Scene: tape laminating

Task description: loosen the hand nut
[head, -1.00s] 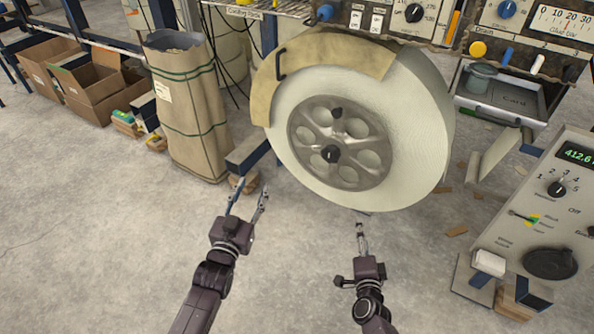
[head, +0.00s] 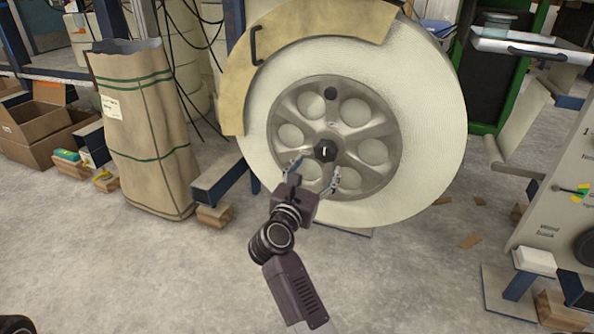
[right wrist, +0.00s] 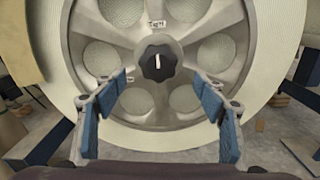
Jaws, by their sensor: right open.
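The hand nut (head: 325,150) is a black lobed knob with a white mark, at the centre of the grey metal hub (head: 364,112). The hub sits inside a large white roll (head: 432,130) standing upright. My right gripper (head: 316,172) is open in front of the hub, its fingertips just below the nut in the head view. In the right wrist view, the nut (right wrist: 158,62) shows centred between the spread fingers (right wrist: 159,82) and a little above their tips, with nothing held. Whether the fingers touch the hub cannot be told.
A tan curved guard (head: 240,85) with a black handle covers the roll's upper left. A brown paper sack (head: 150,150) and cardboard boxes (head: 35,125) stand left. A grey control panel (head: 560,200) stands right. The floor in front is clear.

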